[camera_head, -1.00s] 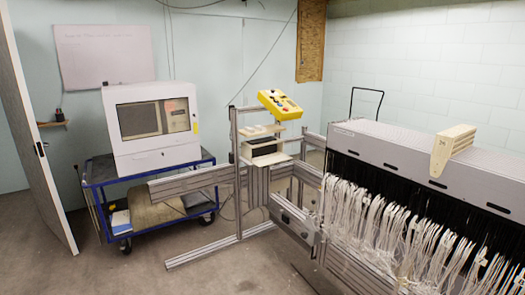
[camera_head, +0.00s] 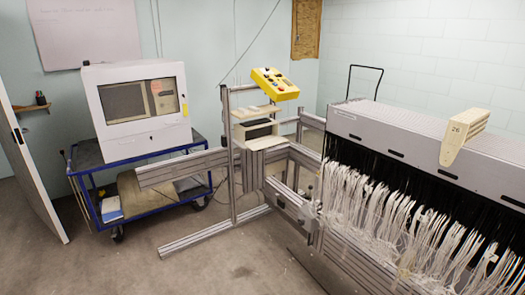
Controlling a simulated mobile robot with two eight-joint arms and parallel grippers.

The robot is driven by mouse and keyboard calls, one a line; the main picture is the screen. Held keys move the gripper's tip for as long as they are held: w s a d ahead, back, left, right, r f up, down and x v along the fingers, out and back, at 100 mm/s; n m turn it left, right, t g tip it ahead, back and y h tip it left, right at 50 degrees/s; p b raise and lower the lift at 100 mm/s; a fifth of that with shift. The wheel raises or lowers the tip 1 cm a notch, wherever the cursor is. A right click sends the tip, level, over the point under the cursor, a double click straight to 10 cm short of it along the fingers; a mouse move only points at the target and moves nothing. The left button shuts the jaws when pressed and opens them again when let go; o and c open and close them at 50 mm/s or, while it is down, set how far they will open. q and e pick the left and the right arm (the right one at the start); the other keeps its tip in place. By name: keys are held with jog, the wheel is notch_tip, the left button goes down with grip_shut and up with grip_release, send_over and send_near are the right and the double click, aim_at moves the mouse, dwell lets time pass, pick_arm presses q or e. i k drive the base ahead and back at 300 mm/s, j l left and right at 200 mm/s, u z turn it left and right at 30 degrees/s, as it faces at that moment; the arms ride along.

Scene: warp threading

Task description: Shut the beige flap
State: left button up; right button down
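A beige, narrow, wedge-shaped piece (camera_head: 464,138) marked "26" sits over the front top edge of the long grey machine (camera_head: 400,135) at the right. Neither of my grippers is in view.
White threads (camera_head: 390,220) hang along the machine's front. An aluminium frame (camera_head: 232,165) with a yellow button panel (camera_head: 275,84) stands mid-view. A blue cart (camera_head: 150,205) carries a white monitor cabinet (camera_head: 135,110). Bare floor (camera_head: 240,270) lies in front.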

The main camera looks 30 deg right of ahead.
aim_at(258, 146)
jog(key=i+l, duration=0.85)
jog(key=i+l+z, duration=0.1)
jog(key=i+l, duration=0.75)
jog(key=i, duration=0.15)
jog(key=i+l, duration=0.8)
jog(key=i, duration=0.2)
